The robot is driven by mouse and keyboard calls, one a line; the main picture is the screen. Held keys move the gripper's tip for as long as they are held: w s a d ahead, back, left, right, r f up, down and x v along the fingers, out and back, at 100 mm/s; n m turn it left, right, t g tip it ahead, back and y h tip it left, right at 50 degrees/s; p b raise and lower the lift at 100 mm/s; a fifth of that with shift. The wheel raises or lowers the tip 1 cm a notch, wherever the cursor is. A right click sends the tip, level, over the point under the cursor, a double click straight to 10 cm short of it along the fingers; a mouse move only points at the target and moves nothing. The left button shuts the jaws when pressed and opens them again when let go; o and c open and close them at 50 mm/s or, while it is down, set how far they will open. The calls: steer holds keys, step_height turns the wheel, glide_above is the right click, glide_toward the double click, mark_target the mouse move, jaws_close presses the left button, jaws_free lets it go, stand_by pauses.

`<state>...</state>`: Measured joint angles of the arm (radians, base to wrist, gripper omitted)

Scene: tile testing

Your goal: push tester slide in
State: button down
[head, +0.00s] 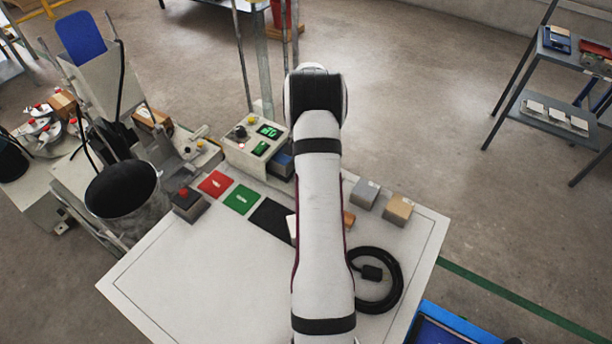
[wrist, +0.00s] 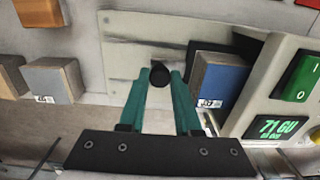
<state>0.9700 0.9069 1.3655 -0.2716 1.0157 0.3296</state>
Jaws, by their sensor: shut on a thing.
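The tester (head: 258,143) is a pale box with green displays at the back of the table. In the wrist view its side, with a green display (wrist: 281,128), stands at the right. A light plate, which looks like the slide (wrist: 125,55), lies under my gripper with a round black knob (wrist: 160,92) on it. My gripper (wrist: 161,77) has its two teal fingers closed on the knob. A blue-topped block (wrist: 223,80) is just right of the fingers and also shows beside the tester in the head view (head: 283,163). My arm hides the gripper and knob in the head view.
A grey block (head: 366,194) and a tan block (head: 398,208) sit right of my arm, near a coiled black cable (head: 378,280). Red (head: 215,184), green (head: 241,199) and black (head: 270,218) pads lie left. The table's front left is clear.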

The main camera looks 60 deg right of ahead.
steer(key=shift+w, duration=2.95)
steer(key=c, duration=0.7)
jaws_free()
steer(key=shift+o, duration=0.3)
steer(key=shift+r, duration=3.15)
steer(key=shift+f, duration=0.1)
steer(key=shift+a, duration=0.1)
